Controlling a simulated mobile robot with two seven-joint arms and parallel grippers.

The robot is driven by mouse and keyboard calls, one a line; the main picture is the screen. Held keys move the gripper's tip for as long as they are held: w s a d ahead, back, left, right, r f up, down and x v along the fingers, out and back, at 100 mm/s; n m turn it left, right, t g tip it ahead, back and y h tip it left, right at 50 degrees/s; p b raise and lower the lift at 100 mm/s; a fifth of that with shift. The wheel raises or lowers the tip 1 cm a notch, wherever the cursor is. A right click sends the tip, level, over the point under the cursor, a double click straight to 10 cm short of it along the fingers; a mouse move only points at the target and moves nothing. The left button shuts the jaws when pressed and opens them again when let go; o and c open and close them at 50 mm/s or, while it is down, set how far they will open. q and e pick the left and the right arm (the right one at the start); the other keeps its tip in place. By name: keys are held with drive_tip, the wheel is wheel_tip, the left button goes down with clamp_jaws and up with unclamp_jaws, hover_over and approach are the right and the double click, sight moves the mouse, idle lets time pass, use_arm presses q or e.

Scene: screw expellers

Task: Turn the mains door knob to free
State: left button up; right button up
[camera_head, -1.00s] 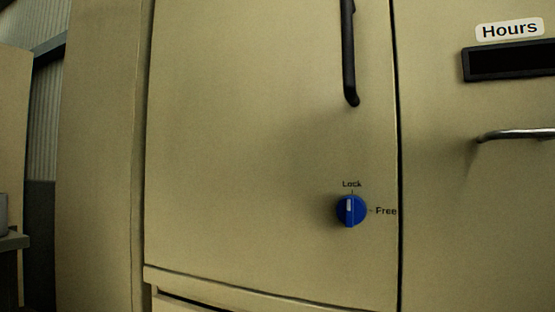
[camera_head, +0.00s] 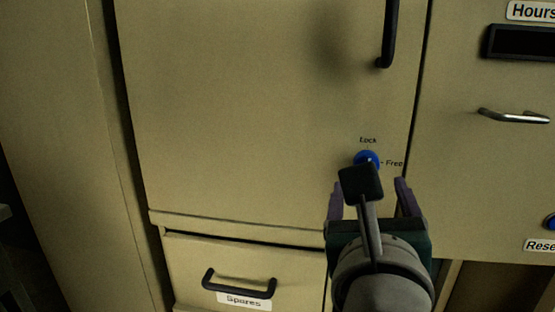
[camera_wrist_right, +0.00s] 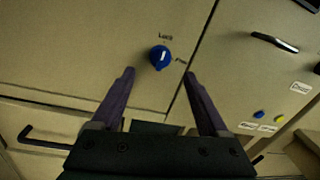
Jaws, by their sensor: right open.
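The mains door knob (camera_head: 367,158) is a round blue knob with a white pointer mark, low on the cream door (camera_head: 250,120). In the head view my right gripper's camera mount hides its lower part. The knob (camera_wrist_right: 160,57) shows whole in the right wrist view, its white mark toward the "Lock" label, with the "Free" label to its right. My right gripper (camera_head: 370,190) is open in front of and just below the knob. In the wrist view its two purple fingers (camera_wrist_right: 158,75) are spread either side of and below the knob, apart from it. My left gripper is not in view.
A black vertical door handle (camera_head: 390,35) is above the knob. A "Spares" drawer (camera_head: 190,265) with a black handle is below left. At right are a metal handle (camera_head: 514,116), the "Hours" display (camera_head: 520,41) and a blue "Reset" button (camera_head: 551,222).

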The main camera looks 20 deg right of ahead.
sight(364, 156)
drive_tip(key=x, duration=0.7)
drive_tip(key=shift+b, duration=0.3)
drive_tip(key=shift+w+d, duration=0.1)
drive_tip(key=shift+d, duration=0.05)
clamp_jaws()
idle(0.9)
